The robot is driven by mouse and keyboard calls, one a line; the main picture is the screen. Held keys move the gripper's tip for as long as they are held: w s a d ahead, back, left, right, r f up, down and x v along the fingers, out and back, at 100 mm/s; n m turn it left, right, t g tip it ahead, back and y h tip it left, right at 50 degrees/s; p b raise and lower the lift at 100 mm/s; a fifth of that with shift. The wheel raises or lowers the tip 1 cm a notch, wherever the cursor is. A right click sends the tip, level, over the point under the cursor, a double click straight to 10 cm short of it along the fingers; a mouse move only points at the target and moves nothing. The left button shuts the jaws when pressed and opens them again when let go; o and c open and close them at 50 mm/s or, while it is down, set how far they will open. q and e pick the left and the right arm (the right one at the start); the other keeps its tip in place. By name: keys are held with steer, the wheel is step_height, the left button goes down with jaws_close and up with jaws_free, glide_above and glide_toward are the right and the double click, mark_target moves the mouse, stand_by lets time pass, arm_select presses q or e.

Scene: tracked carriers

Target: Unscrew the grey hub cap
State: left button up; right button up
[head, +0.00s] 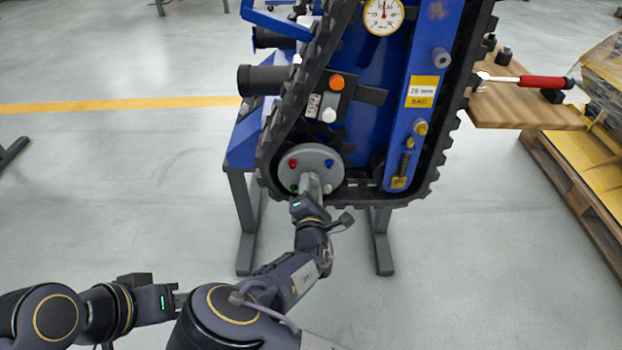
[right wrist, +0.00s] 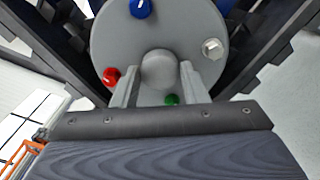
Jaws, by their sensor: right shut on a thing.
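The grey hub cap (right wrist: 158,69) is a rounded knob at the middle of a grey wheel disc (right wrist: 190,25). In the head view the disc (head: 314,158) sits at the lower left corner of the tracked carrier. My right gripper (head: 313,182) reaches up to the disc's centre and hides the cap there. In the right wrist view its two fingers stand on either side of the cap, shut on it.
Red (right wrist: 111,76), blue (right wrist: 141,8), green (right wrist: 172,99) and silver (right wrist: 211,48) knobs surround the cap. A black track (head: 283,130) wraps the blue carrier. A wooden bench (head: 525,105) with a red-handled tool (head: 541,82) stands at right, above a pallet (head: 580,185).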

steer(key=shift+s, duration=0.1)
steer(key=shift+s, duration=1.3)
steer(key=shift+s, duration=0.1)
steer(key=shift+s, duration=1.65)
